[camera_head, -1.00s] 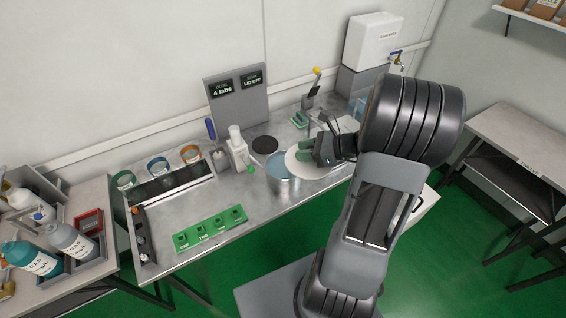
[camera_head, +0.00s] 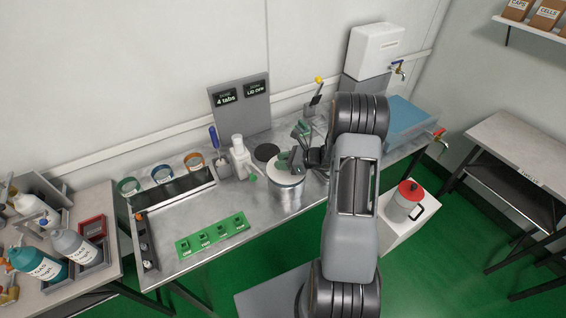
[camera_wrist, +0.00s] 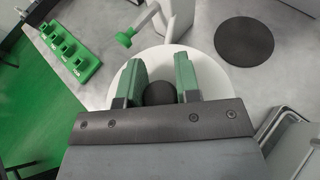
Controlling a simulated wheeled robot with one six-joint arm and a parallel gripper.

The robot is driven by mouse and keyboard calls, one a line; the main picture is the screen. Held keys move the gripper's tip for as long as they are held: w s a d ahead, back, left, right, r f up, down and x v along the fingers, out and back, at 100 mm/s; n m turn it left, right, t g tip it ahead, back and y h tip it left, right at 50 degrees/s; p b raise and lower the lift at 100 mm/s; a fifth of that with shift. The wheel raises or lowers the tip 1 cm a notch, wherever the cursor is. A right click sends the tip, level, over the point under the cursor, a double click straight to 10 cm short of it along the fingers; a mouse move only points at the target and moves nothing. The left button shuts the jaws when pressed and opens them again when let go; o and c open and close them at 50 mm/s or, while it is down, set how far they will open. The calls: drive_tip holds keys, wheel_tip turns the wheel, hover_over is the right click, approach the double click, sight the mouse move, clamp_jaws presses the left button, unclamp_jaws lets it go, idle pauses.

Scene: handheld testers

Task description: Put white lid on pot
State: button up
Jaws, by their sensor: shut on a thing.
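The white lid (camera_head: 271,176) is a round disc with a dark knob (camera_wrist: 160,92). My gripper (camera_head: 291,161) has green fingers, shut on the knob from either side in the wrist view (camera_wrist: 159,84). The metal pot (camera_head: 287,196) stands on the bench, with the lid directly over its mouth. The lid looks level and roughly centred, hiding the pot's opening. I cannot tell whether it rests on the rim or hovers just above it.
A white dispenser with a green tip (camera_head: 240,158) stands close left of the pot. A dark round plate (camera_head: 266,152) lies behind. A green tab tray (camera_head: 213,234) is at front left. The grey display (camera_head: 241,106) reads "4 tabs" and "LID OFF". A red-lidded jug (camera_head: 405,201) stands right.

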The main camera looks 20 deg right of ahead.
drive_tip(key=shift+d+f, duration=0.1)
drive_tip(key=shift+f, duration=0.45)
drive_tip(key=shift+f, duration=0.15)
drive_tip(key=shift+f+b, duration=0.5)
drive_tip(key=shift+b, duration=0.1)
drive_tip(key=o, duration=0.9)
drive_tip(key=shift+r, duration=0.1)
drive_tip(key=shift+o, duration=0.2)
